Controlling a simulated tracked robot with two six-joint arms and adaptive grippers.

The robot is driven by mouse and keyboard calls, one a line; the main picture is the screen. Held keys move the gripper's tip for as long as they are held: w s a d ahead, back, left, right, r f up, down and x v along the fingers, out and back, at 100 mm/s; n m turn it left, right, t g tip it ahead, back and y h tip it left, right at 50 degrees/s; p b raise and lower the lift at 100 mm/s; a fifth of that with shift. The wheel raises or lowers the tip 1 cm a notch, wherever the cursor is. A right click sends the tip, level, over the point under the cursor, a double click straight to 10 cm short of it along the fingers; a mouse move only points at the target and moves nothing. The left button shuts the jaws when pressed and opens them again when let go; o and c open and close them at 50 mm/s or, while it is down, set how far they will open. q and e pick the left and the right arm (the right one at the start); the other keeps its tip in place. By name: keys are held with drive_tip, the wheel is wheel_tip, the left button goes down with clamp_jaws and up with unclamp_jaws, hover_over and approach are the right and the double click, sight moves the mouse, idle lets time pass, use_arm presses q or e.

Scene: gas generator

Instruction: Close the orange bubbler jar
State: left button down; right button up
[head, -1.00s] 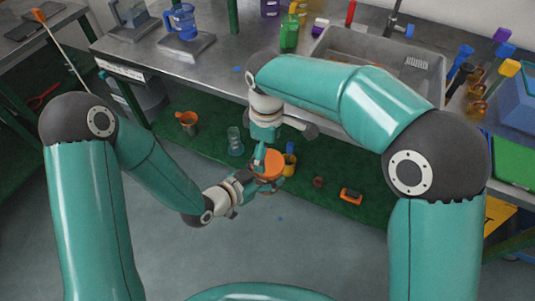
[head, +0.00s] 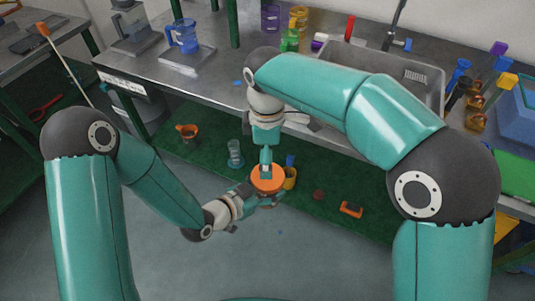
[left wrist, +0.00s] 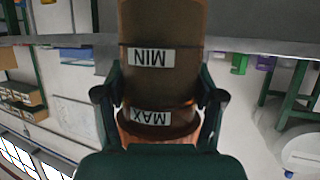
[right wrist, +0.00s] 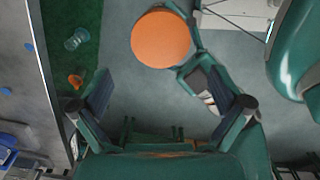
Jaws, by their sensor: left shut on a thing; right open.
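The orange bubbler jar shows in the left wrist view as a brownish, see-through body (left wrist: 165,85) with MIN and MAX labels, upside down in that picture. My left gripper (left wrist: 160,95) is shut around it, one finger on each side. In the head view, the jar's round orange top (head: 268,179) faces up, with my left gripper (head: 262,196) beside and below it. The right wrist view shows this top (right wrist: 160,38) as a plain flat disc. My right gripper (right wrist: 168,98) is open and empty near it. Whether the top is fully seated is hidden.
A workbench with a sink (head: 375,75) stands behind. On the green mat below are an orange cup (head: 188,132), a clear glass vessel (head: 235,155), a yellow vessel (head: 290,177) and an orange device (head: 351,209). The grey floor in front is clear.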

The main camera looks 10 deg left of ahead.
sight(268, 188)
drive_tip(key=shift+f, duration=0.1)
drive_tip(key=shift+f, duration=3.95)
drive_tip(key=c, duration=1.2)
drive_tip(key=m, duration=0.6)
drive_tip(key=o, duration=1.2)
